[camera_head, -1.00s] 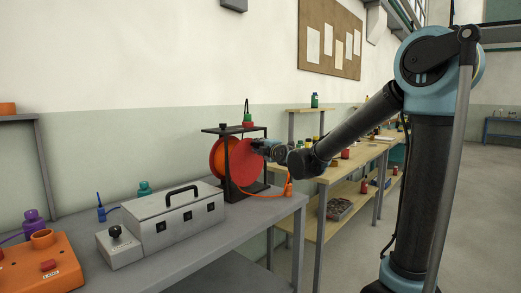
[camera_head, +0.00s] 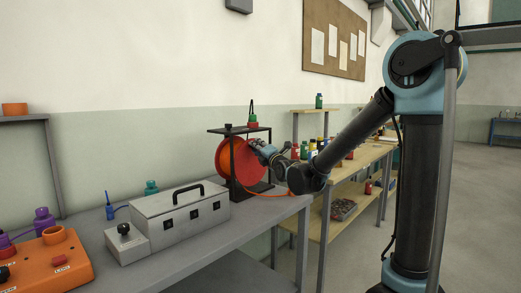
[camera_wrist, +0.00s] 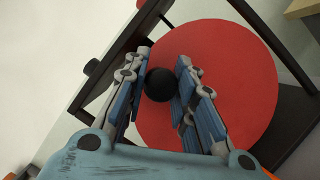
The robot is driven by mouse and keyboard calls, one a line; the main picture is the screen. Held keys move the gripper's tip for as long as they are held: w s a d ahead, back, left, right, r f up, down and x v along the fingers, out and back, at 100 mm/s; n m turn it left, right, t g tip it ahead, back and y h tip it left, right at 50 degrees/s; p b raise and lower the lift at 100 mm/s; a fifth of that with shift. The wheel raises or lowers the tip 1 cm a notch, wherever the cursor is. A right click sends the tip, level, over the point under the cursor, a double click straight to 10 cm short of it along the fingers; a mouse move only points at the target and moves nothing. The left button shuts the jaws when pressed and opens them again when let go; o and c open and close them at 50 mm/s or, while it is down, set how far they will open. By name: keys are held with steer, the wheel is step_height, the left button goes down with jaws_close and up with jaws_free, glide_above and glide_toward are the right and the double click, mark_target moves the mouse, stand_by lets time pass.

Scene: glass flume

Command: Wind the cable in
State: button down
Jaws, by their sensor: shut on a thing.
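A red cable reel (camera_head: 236,160) stands upright in a black frame (camera_head: 232,188) on the grey bench. Its flat red face fills much of the wrist view (camera_wrist: 225,75). An orange cable (camera_head: 278,190) runs from the reel's foot to the right along the bench. My gripper (camera_head: 256,148) is at the reel's face. In the wrist view my gripper (camera_wrist: 160,88) is shut on a round black knob (camera_wrist: 159,84), with a blue finger on each side. The knob stands in front of the red disc. My arm hides part of the cable's right end.
A grey metal box (camera_head: 180,213) with a black handle stands left of the reel. An orange control box (camera_head: 50,262) lies at the bench's front left. Wooden shelves with bottles (camera_head: 345,185) stand behind my arm on the right.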

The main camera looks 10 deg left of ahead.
steer(key=shift+s+a+f+n+y, duration=0.15)
steer(key=shift+s+f+n+y, duration=0.2)
steer(key=shift+n, duration=0.3)
steer(key=shift+s+a+f+n+y, duration=0.15)
steer(key=shift+s+n, duration=0.25)
steer(key=shift+n, duration=0.25)
steer(key=c, duration=1.3)
jaws_free()
steer(key=shift+w+f, duration=0.1)
steer(key=shift+w, duration=0.05)
steer(key=shift+c, duration=0.2)
steer(key=v, duration=1.2)
steer(key=shift+w+d, duration=0.1)
